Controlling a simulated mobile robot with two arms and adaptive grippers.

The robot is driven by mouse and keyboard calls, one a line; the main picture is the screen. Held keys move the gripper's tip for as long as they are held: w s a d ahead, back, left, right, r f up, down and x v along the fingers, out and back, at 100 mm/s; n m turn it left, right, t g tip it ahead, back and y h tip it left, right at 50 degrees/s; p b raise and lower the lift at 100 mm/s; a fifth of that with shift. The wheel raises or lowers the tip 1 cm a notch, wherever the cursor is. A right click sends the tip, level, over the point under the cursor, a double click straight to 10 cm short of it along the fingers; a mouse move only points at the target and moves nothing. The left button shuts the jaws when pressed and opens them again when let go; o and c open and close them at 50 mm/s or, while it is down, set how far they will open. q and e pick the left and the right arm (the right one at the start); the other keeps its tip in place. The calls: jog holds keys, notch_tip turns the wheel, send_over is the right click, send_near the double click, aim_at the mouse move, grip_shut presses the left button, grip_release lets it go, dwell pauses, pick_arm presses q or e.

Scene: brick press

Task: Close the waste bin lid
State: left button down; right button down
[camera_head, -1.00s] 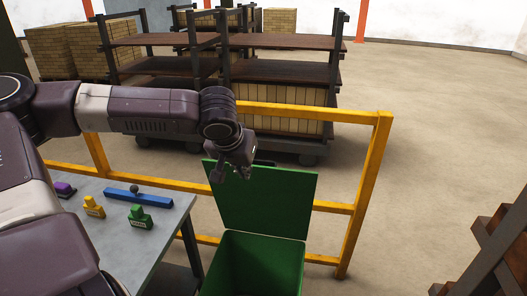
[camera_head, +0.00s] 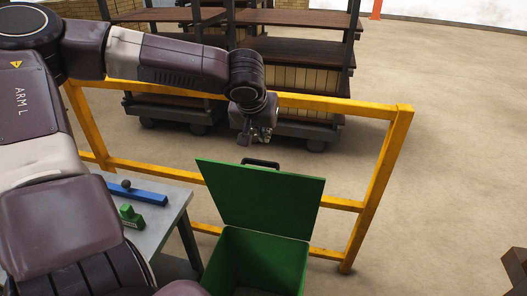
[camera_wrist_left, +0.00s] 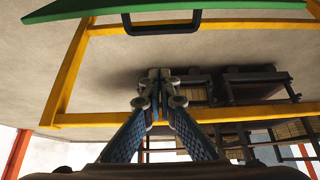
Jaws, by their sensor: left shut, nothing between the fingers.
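The green waste bin (camera_head: 255,262) stands open on the floor, right of the work table. Its green lid (camera_head: 262,195) is raised steeply at the back, with a black handle (camera_head: 261,163) on its top edge. My left gripper (camera_head: 258,138) is just above the handle in the picture, shut and empty, with a gap between them. In the left wrist view the shut fingers (camera_wrist_left: 158,78) point towards the handle (camera_wrist_left: 162,26), and the lid's edge (camera_wrist_left: 215,6) crosses the top. The gripper does not touch either. My right gripper is not in view.
A yellow rail (camera_head: 385,170) runs behind the bin. The grey table (camera_head: 168,215) at left holds a blue bar (camera_head: 150,196) and a green stamp-like piece (camera_head: 131,216). Shelving racks (camera_head: 290,50) stand beyond the rail. The floor at right is mostly clear.

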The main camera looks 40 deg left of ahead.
aim_at(263, 162)
pick_arm(q)
notch_tip(263, 162, down, 6)
jog(key=shift+s+f+p, duration=0.1)
jog(key=shift+p, duration=1.05)
